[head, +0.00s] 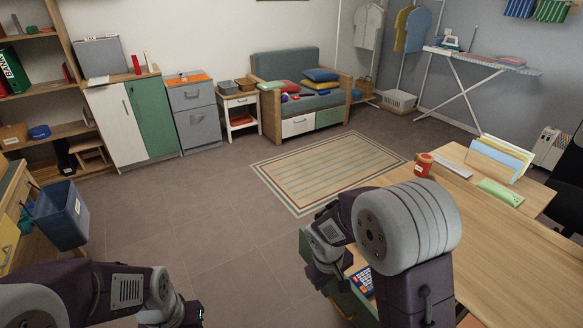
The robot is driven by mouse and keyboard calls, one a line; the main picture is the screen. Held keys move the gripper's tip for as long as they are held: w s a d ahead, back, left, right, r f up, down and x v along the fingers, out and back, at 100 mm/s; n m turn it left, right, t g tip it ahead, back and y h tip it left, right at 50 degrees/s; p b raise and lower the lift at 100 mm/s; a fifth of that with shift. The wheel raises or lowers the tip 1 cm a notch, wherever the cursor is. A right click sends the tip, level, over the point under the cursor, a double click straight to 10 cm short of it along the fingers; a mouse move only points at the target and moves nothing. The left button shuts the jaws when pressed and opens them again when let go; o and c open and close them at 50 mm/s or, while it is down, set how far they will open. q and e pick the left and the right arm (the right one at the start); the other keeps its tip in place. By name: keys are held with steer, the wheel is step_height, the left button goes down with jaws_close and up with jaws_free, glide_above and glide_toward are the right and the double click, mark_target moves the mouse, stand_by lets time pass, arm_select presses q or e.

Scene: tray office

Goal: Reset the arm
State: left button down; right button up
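My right arm reaches in from the lower right beside the wooden desk (520,250). Its gripper (322,274) points down over a green open drawer or box (352,302) at the desk's left side. The fingertips are hard to make out, so I cannot tell whether it is open or holds anything. My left arm comes in along the bottom left edge. Its end (192,314) is dark and cut off near the bottom edge, and its fingers cannot be made out.
A blue calculator-like item (362,281) lies by the green drawer. The desk bears a red cup (424,164), a keyboard (452,167) and files (497,158). The floor around the striped rug (325,168) is clear.

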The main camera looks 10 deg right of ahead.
steer(key=s+r+m+y, duration=0.25)
steer(key=s+m, duration=0.25)
steer(key=s, duration=0.5)
step_height(320, 180, up, 16)
steer(key=w+p, duration=0.1)
steer(key=p, duration=1.4)
steer(key=shift+f, duration=0.25)
steer(key=shift+d, duration=0.2)
